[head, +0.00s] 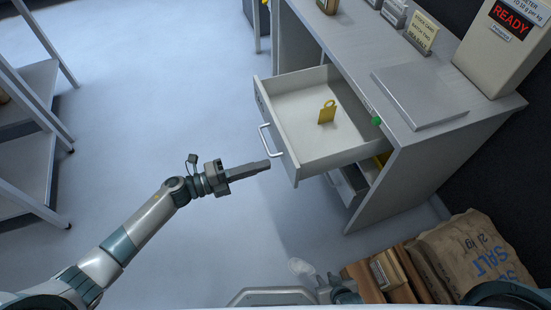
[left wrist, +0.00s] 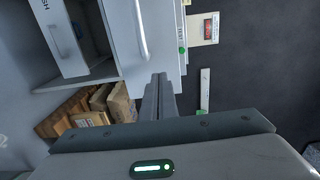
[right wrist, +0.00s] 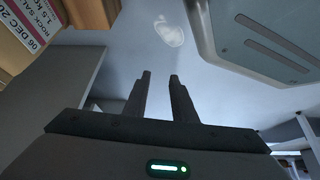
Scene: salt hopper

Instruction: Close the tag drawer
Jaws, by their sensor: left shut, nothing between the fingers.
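The upper drawer (head: 330,155), which holds a yellow tag (head: 327,114), stands pulled out from the grey bench. Its bar handle (head: 267,140) is on the front and also shows in the left wrist view (left wrist: 141,28). My left gripper (head: 268,164) is shut and empty, its fingertips just below the handle in the head view, close to the drawer front. I cannot tell whether they touch it. In the right wrist view my right gripper (right wrist: 159,77) is open and empty, with a clear gap between its fingers.
A lower drawer (head: 349,186) is also partly out. On the bench top (head: 345,35) are a flat metal plate (head: 418,95) and a box with a READY display (head: 505,45). A salt sack (head: 475,250) and brown packages (head: 390,272) are at lower right. Floor left of the drawer is clear.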

